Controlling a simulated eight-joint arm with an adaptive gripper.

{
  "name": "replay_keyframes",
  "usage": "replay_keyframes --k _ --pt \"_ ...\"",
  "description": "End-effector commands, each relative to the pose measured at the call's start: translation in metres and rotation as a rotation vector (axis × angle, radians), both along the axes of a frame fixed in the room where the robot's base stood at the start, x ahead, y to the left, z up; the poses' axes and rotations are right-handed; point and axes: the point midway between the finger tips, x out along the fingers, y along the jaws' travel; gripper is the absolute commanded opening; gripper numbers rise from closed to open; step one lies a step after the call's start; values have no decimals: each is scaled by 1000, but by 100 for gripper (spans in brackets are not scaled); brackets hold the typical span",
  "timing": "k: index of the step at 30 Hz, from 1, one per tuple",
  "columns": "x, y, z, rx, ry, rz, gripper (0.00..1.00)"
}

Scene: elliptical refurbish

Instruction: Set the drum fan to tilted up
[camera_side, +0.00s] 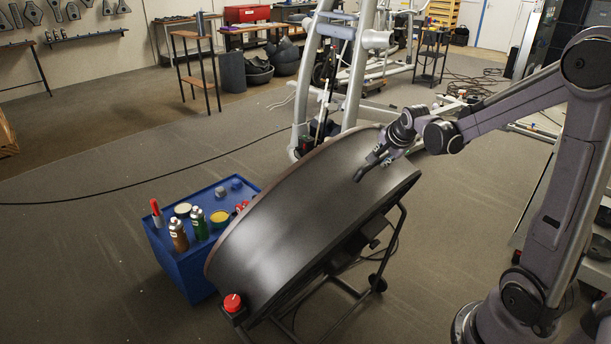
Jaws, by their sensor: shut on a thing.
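The drum fan (300,215) is a large black drum with a thin reddish-brown rim along its far left edge. It sits tilted on a dark tube stand with wheels (377,283), its broad curved shell towards the camera and its far face hidden. My gripper (361,174) reaches in from the right, over the upper right part of the shell. Its dark fingers are close together, shut on the drum fan. The exact contact is too small to make out.
A blue box (180,262) with cans, bottles and a red-capped marker stands close to the drum's left side. A red button (232,302) is at the drum's lower left. A grey exercise machine frame (350,80) stands behind. A black cable crosses the open floor at left.

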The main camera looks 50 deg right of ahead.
Motion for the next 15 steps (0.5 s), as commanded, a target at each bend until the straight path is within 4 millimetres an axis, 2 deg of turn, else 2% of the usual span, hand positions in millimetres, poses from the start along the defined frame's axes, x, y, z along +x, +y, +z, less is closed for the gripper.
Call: replay_keyframes --k 1,2,3,5,15 --pt "-13 -2 -5 2 31 -14 0" --pt "-13 -2 -5 2 31 -14 0" --pt "-13 -2 -5 2 31 -14 26" --pt "-13 -1 -5 4 31 -14 43" --pt "-10 0 -4 5 26 -11 43"
